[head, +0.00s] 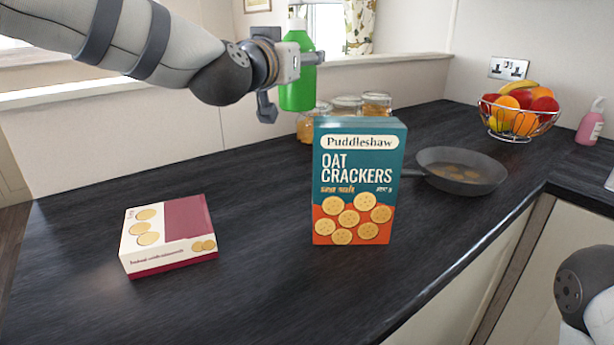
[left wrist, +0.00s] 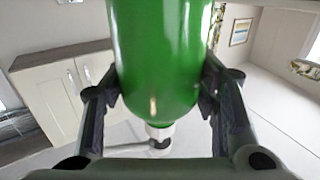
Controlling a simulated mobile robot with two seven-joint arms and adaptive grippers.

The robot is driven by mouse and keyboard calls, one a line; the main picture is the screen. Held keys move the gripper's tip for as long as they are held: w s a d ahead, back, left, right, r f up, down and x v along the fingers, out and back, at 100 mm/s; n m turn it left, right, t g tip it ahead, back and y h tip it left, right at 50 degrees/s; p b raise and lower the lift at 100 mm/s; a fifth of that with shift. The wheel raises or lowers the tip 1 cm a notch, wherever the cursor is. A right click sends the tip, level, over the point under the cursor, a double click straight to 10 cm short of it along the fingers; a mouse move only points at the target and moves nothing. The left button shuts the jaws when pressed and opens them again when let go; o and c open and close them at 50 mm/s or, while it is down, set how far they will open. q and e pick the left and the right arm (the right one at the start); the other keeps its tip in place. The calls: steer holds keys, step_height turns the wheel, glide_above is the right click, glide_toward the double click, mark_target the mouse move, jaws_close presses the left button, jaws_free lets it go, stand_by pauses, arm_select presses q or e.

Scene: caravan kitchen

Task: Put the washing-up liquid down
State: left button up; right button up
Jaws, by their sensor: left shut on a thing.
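The washing-up liquid (head: 297,86) is a green bottle with a white top, held upright above the back of the dark worktop (head: 250,200). My left gripper (head: 312,58) is shut on it, with the arm coming in from the upper left. In the left wrist view the green bottle (left wrist: 160,60) fills the space between the two fingers (left wrist: 160,100). The bottle's base is in the air, in front of the wall and behind the cracker box. My right gripper is not in view; only a part of my right arm shows at the lower right edge.
An oat crackers box (head: 359,185) stands upright mid-worktop. A cream and maroon box (head: 169,236) lies to the left. Several glass jars (head: 376,105), a dark pan (head: 461,172), a fruit bowl (head: 518,112) and a pink soap bottle (head: 590,122) stand behind and right. The worktop between the boxes is clear.

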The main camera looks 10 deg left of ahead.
arm_select(q)
steer(key=f, duration=0.6)
steer(key=f+b, duration=0.1)
steer(key=f, duration=0.5)
steer(key=f+b, duration=0.1)
steer(key=f, duration=0.4)
steer(key=shift+s+f, duration=0.3)
steer(key=shift+f, duration=0.1)
steer(key=shift+r, duration=0.2)
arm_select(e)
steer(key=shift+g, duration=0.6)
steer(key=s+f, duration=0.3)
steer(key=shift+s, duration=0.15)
arm_select(q)
steer(key=shift+f, duration=0.2)
steer(key=o, duration=1.3)
